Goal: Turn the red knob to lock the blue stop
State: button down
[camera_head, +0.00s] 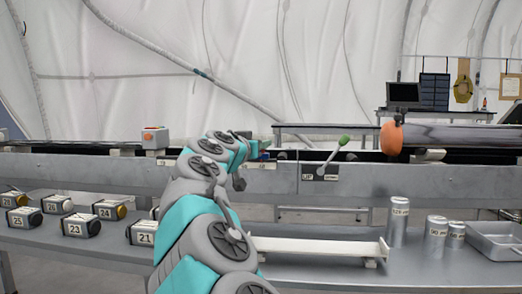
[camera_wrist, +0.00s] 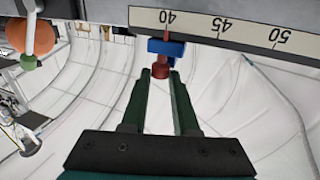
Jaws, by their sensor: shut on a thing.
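In the wrist view, the red knob (camera_wrist: 160,71) sits between the tips of my gripper (camera_wrist: 161,76), whose two dark green fingers are shut on it. The blue stop (camera_wrist: 166,47) is directly behind the knob, at the edge of a rail with a white number scale (camera_wrist: 225,27). A thin red pointer on the stop is near the 40 mark. In the head view, my arm reaches to the rail and hides the knob and most of the stop.
A lever with a green knob (camera_head: 343,140) stands to the right on the metal rail (camera_head: 400,181). An orange ball (camera_head: 391,138) is beyond it. Below are a white shelf (camera_head: 320,246), metal cylinders (camera_head: 398,222) and several numbered canisters (camera_head: 80,225).

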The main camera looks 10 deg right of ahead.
jog(key=shift+f+m+g+h, duration=0.15)
jog(key=shift+m+g+h, duration=0.15)
jog(key=shift+m+h, duration=0.1)
jog(key=c, duration=0.7)
grip_release()
jog(key=shift+s, duration=0.1)
jog(key=shift+b+v, duration=0.35)
jog(key=shift+v, duration=3.55)
